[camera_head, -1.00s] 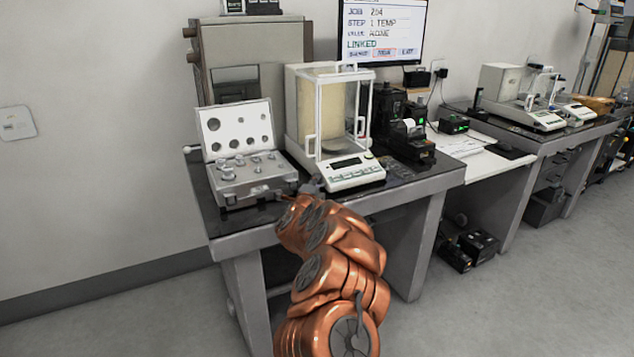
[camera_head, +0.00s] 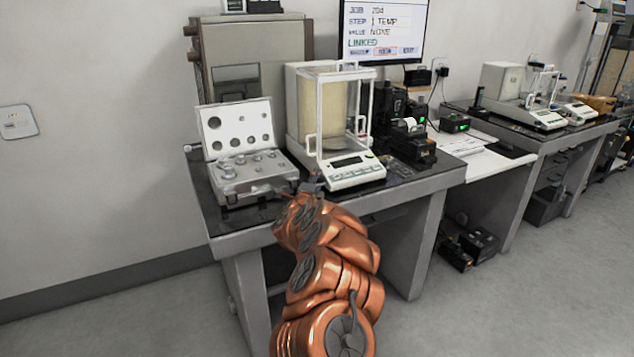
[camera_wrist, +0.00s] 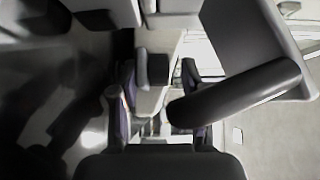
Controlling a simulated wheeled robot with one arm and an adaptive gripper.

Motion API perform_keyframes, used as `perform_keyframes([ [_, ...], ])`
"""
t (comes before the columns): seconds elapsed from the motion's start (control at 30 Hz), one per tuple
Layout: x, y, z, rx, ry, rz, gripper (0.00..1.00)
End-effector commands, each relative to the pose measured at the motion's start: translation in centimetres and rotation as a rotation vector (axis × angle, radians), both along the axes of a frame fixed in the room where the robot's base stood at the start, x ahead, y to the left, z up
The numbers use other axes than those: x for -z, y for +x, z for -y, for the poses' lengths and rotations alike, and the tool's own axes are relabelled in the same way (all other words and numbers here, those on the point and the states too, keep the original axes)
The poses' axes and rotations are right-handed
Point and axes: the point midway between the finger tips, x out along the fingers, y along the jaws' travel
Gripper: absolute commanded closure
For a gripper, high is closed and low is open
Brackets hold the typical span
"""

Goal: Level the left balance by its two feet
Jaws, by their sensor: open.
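The left balance (camera_head: 352,172) stands on the near dark-topped table, with a glass draft shield and a white front panel with a display. Its two feet cannot be made out in the head view. My gripper (camera_head: 312,184) is at the table's front edge, close to the balance's front left corner; my arm hides part of it. In the wrist view my gripper (camera_wrist: 157,100) has its two dark fingers apart. A grey rounded piece shows between or beyond them; I cannot tell what it is or whether it is touched.
An open case of weights (camera_head: 250,182) stands just left of my gripper. A small printer (camera_head: 410,143) and dark boxes are to the balance's right. A monitor (camera_head: 384,30) is behind. A second table with other balances (camera_head: 530,115) is farther right. The floor in front is clear.

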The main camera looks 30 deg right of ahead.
Motion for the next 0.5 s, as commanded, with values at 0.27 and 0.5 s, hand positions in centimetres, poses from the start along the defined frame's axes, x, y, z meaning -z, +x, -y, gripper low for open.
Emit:
perform_keyframes([
  [0.27, 0.3, -0.7, -0.7, -0.002, 0.004, -0.005, 0.54],
  [0.5, 0.1, -2.1, -2.4, -0.004, 0.004, -0.001, 0.54],
])
